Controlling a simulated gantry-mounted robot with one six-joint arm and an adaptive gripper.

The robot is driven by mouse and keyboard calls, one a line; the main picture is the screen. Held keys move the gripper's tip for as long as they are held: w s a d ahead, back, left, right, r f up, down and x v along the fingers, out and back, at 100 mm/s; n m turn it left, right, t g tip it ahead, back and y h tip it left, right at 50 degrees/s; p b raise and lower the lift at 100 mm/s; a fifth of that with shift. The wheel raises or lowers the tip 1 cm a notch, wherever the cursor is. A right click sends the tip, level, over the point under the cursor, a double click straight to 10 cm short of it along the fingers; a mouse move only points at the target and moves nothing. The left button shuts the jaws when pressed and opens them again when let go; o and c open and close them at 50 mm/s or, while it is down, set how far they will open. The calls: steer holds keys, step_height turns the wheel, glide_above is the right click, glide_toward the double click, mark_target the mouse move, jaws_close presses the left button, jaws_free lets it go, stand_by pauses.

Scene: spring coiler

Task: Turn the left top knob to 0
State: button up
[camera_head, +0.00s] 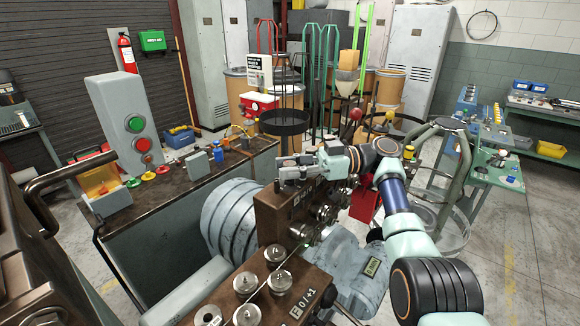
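The spring coiler has a brown upright block (271,217) in the middle of the view, with several metal fittings on its right face. I cannot tell which one is the left top knob, nor read any setting. My gripper (284,169) is over the top of the upright block, pointing left, apart from the panel knobs. It looks empty, but its finger gap is too small to judge.
A round wire-frame stand (453,190) is to the right. Floor at far right is open.

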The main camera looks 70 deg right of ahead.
mark_target(289, 163)
steer(key=o, duration=0.3)
steer(key=shift+o, duration=0.2)
steer(key=shift+r, duration=0.15)
step_height(289, 163, up, 10)
steer(key=shift+f, duration=0.1)
stand_by(0.5)
